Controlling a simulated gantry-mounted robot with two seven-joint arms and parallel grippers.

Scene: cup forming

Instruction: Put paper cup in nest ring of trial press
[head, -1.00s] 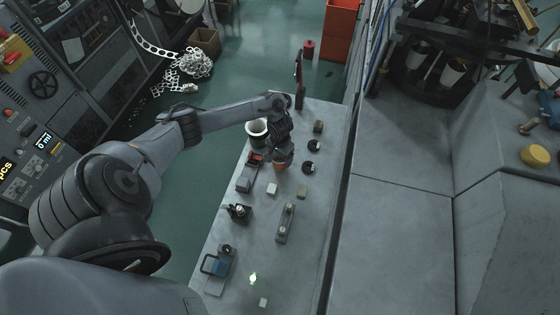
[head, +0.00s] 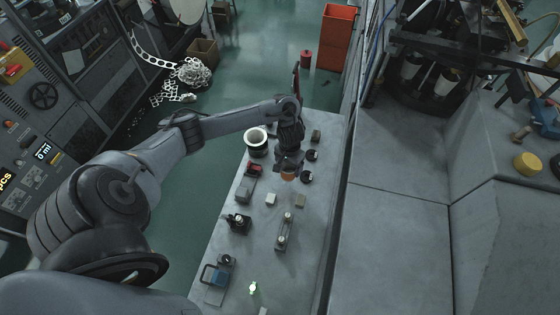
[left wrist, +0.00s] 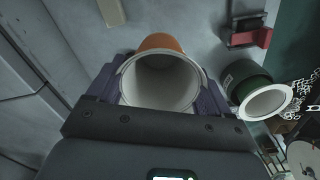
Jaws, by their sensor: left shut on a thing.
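The paper cup (head: 288,175), orange outside, is held by my left gripper (head: 289,163) over the far part of the bench. In the left wrist view the cup (left wrist: 161,82) lies between both fingers, and I look into its open white mouth. My left gripper is shut on it. The cup's underside and its exact height above the bench are hidden. I cannot tell for certain which bench fixture is the trial press or its nest ring. A dark cylinder with a white rim (head: 257,150) stands left of the cup, apart from it. My right gripper is not in view.
On the grey bench (head: 262,248) stand a red piece (head: 255,170), small blocks (head: 271,199), two black round pieces (head: 307,177), a black fixture (head: 238,222), a silver fixture (head: 284,231) and a blue-blocked device (head: 216,273). The wide grey surface to the right (head: 400,240) is clear.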

